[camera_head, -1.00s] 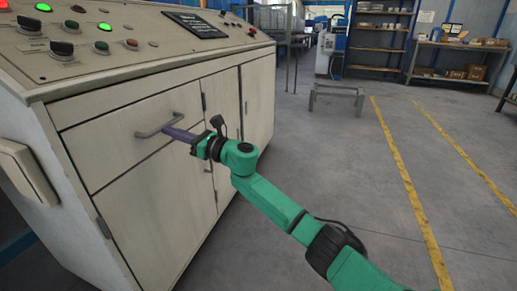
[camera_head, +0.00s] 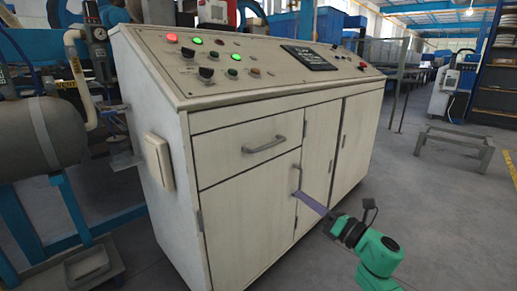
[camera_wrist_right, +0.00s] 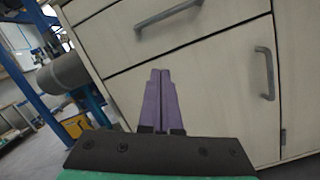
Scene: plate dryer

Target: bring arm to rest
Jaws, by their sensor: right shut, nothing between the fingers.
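My right gripper (camera_head: 300,194) has slim purple fingers on a green arm and points at the front of the cream control cabinet (camera_head: 240,215). In the wrist view the purple fingers (camera_wrist_right: 160,72) lie side by side, shut and empty. They are in front of the lower door (camera_wrist_right: 215,95), below the drawer handle (camera_wrist_right: 168,17) and left of the door handle (camera_wrist_right: 265,73), apart from both. In the head view the drawer handle (camera_head: 264,145) is up and left of the fingertips. The drawer (camera_head: 225,158) looks shut. My left gripper is not in view.
The cabinet's sloped top carries lit buttons, knobs and a dark screen (camera_head: 306,57). A grey tank (camera_head: 40,138) and blue frame stand at the left. A low metal stand (camera_head: 455,145) is at the right. Grey floor (camera_head: 440,220) is open at the lower right.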

